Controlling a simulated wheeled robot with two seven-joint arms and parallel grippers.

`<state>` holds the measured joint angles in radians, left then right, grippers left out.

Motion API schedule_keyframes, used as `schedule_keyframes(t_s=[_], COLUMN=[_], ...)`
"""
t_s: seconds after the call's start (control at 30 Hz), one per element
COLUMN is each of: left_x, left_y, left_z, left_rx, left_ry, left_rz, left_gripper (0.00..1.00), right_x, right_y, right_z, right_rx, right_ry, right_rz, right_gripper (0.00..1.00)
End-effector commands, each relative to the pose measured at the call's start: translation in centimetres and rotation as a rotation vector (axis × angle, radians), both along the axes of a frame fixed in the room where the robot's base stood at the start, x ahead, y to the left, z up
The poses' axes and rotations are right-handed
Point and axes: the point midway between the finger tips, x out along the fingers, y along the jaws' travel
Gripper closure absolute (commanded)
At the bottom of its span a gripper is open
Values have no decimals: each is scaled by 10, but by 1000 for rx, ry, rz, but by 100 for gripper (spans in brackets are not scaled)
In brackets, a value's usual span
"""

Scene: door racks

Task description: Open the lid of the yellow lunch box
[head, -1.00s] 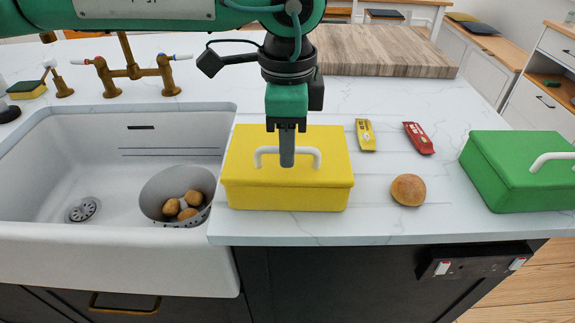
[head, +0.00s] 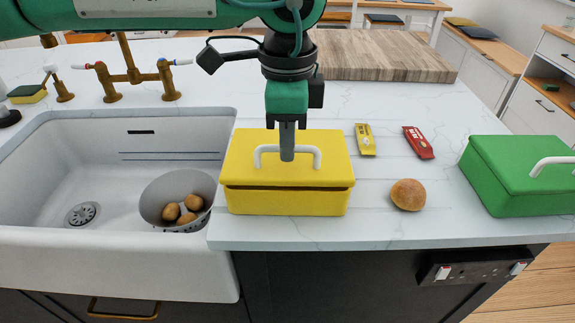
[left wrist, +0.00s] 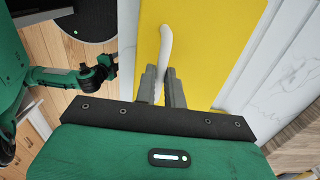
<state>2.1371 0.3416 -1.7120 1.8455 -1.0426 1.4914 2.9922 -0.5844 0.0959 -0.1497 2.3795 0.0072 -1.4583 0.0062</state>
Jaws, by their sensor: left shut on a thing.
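The yellow lunch box (head: 286,202) stands on the white counter, right of the sink. Its yellow lid (head: 248,172) is raised slightly, with a dark gap along the front edge. The lid has a white handle (head: 303,150). My left gripper (head: 287,156) points down over the lid and is shut on the handle. In the left wrist view the two fingers (left wrist: 162,90) sit on both sides of the white handle (left wrist: 165,50), above the yellow lid (left wrist: 205,40). The inside of the box is hidden. My right gripper is not seen in the head view.
A green lunch box (head: 520,175) stands at the right. A bread roll (head: 408,195), a yellow packet (head: 365,139) and a red packet (head: 418,142) lie between. A wooden board (head: 385,55) is behind. The sink (head: 110,165) with a grey colander (head: 160,195) is left.

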Motion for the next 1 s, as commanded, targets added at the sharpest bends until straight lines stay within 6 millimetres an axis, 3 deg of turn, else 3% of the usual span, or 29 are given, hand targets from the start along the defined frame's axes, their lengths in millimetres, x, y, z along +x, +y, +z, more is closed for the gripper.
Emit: schedule_keyframes(t_s=[1.0], left_x=[8], left_y=[0], left_z=[15], left_rx=[-1], left_ry=[0], left_rz=[0], left_gripper=[95], right_x=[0], right_y=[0], right_z=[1], right_rx=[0], right_ry=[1], right_rz=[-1], right_gripper=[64])
